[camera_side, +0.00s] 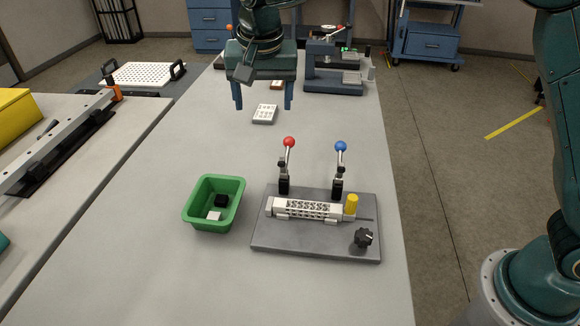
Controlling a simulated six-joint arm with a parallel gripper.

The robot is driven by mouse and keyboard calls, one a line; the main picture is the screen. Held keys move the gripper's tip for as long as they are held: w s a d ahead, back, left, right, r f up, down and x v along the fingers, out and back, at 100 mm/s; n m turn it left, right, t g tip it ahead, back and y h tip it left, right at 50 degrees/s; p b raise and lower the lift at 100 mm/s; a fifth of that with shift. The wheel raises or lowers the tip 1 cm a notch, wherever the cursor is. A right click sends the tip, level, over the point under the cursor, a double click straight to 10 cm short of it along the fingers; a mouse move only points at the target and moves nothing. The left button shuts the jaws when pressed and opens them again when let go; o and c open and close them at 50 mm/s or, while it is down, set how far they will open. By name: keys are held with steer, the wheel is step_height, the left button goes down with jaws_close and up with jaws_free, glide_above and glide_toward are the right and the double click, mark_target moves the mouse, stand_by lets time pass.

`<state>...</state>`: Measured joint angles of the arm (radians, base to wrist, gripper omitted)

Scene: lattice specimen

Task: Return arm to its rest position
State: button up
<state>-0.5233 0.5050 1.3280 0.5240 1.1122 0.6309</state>
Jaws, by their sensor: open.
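My gripper (263,101) is at the top centre of the side view, above the far part of the bench. Its two blue fingers point down and are spread apart, with nothing between them. The white lattice specimen (308,209) lies lengthwise on a grey fixture plate (290,241) nearer the camera. Two toggle levers stand upright behind the specimen, one with a red knob (289,142) and one with a blue knob (341,147). A yellow cylinder (351,203) and a black knob (363,238) are at the plate's right side.
A green bin (190,220) holding a black cube (221,200) and a white cube (214,216) sits left of the plate. A small light block (264,114) lies near my gripper. A bench machine (334,86) stands behind right. The front left bench surface is clear.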

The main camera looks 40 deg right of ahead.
steer(key=s+d+r+n+t, duration=0.1)
steer(key=s+d+r+n, duration=0.1)
steer(key=s+d+r, duration=0.4)
steer(key=s+d+r+n+t, duration=0.1)
steer(key=s+d+r, duration=0.1)
steer(key=s+d, duration=0.7)
steer(key=s+d+f+n, duration=0.2)
steer(key=s+f, duration=0.1)
steer(key=s, duration=0.5)
steer(key=s+d+f+n+t+y, duration=0.1)
steer(key=s+d+f, duration=0.1)
steer(key=s, duration=0.7)
steer(key=shift+d+f+n, duration=0.4)
steer(key=shift+d, duration=0.15)
